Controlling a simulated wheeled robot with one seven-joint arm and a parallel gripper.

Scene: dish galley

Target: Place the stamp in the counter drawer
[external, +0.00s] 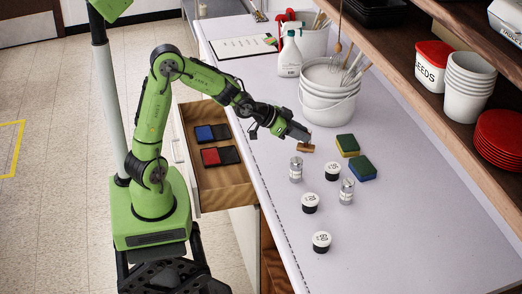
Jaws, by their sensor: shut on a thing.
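The stamp (306,148), a small brown wooden piece, is at the tip of my gripper (300,137) over the counter. My gripper is shut on it. Whether the stamp touches the counter or hangs just above it I cannot tell. The counter drawer (236,191) is pulled open to the left of the counter, below my forearm. Inside it lie a blue ink pad (205,133) and a red ink pad (211,156), each with a dark part beside it. The front part of the drawer floor is bare.
White buckets (328,100) and a spray bottle (289,55) stand behind. The counter's front right is clear.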

